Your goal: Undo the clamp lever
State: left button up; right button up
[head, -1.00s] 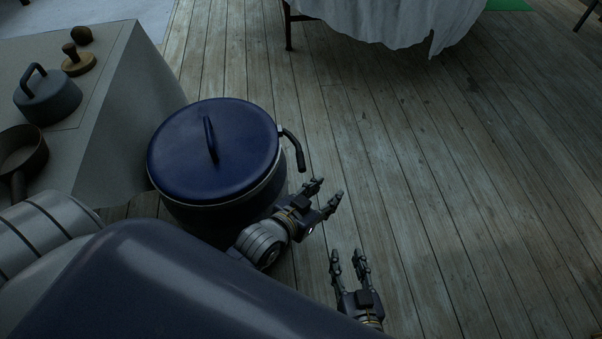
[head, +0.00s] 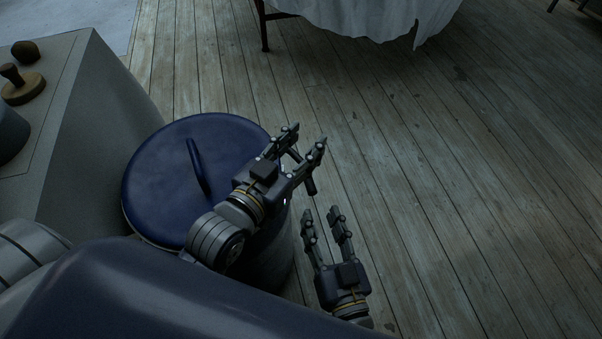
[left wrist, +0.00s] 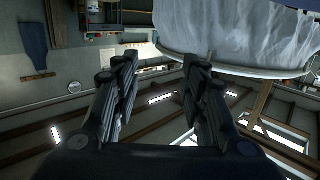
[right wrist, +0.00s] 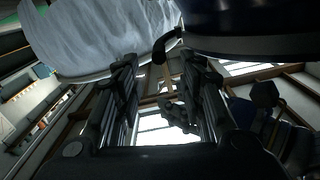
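In the right wrist view the curved black lever (right wrist: 164,46) sticks out left from the drum's rim (right wrist: 250,42). My left gripper (head: 305,140) is open and empty, over the right rim. I cannot tell if it touches the lever. My right gripper (head: 321,215) is open and empty, lower right of the drum.
A grey plinth (head: 95,105) on the left bears a wooden knobbed piece (head: 22,88), a brown ball (head: 25,52) and a dark pot (head: 10,133). A cloth-draped table (head: 365,15) stands beyond. The plank floor (head: 460,170) to the right is clear.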

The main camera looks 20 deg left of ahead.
aim_at(312, 187)
jog(key=b+x, duration=0.1)
jog(key=x, duration=0.7)
jog(key=shift+w+a+b, duration=0.1)
jog(key=shift+w+b, duration=0.25)
jog(key=shift+b, duration=0.05)
pick_arm(q)
notch_tip(312, 187, up, 10)
jog(key=s+d+t+h, duration=0.1)
jog(key=t+h, duration=0.1)
jog(key=t, duration=0.3)
jog(key=shift+s+d+t, duration=0.15)
jog(key=shift+d+t, duration=0.1)
jog(key=shift+t, duration=0.05)
pick_arm(e)
jog(key=shift+w+a, duration=0.4)
jog(key=shift+w, duration=0.1)
grip_shut()
